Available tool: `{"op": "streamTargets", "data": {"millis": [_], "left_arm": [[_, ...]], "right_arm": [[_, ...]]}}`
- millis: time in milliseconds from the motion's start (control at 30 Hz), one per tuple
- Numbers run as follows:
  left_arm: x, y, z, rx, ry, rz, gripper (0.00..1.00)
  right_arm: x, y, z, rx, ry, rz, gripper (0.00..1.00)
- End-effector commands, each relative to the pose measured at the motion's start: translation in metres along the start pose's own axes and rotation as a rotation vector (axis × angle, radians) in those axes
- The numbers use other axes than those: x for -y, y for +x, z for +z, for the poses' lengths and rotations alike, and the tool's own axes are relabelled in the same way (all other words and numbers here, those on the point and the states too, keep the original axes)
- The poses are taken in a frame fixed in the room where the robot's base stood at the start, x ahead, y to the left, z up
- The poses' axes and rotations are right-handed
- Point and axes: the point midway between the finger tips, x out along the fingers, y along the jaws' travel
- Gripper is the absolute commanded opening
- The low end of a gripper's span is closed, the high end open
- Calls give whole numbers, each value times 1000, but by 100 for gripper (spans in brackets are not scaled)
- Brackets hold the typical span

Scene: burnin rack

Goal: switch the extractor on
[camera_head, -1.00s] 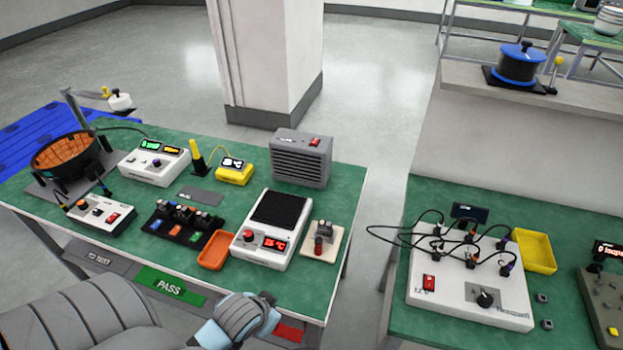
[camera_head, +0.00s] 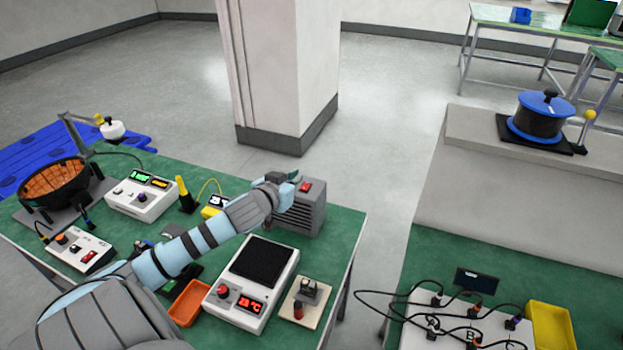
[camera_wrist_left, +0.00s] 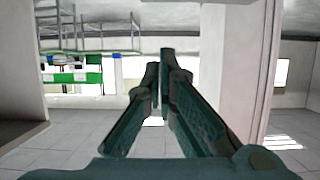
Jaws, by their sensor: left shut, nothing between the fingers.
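The extractor (camera_head: 303,215) is a grey box with a slatted front, at the back right of the left green bench. A red rocker switch (camera_head: 306,187) sits on its top; I cannot tell its position. My left arm reaches across the bench, and my left gripper (camera_head: 296,177) is at the extractor's top, just left of the switch in the head view. I cannot tell whether it touches. In the left wrist view the gripper's fingers (camera_wrist_left: 160,75) are closed together and empty; the extractor does not show there. My right gripper is not in view.
A white hotplate (camera_head: 233,303) with a red display, an orange tray (camera_head: 188,304) and a small cream board (camera_head: 318,302) lie in front of the extractor. A yellow meter (camera_head: 212,208) is partly behind my arm. A white pillar (camera_head: 283,70) stands behind.

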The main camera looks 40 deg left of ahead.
Motion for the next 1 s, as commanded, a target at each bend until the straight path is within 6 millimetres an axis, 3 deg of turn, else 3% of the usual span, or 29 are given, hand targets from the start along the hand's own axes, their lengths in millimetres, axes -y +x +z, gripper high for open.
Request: {"op": "streamTargets", "data": {"millis": [333, 467, 800, 1000], "left_arm": [[7, 5, 3, 2, -2, -12, 0], [4, 26, 4, 3, -6, -9, 0], [4, 100, 4, 3, -4, -7, 0], [4, 106, 35, 6, 2, -6, 0]], "right_arm": [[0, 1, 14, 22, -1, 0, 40], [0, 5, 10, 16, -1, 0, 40], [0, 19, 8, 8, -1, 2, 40], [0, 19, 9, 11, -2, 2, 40]]}}
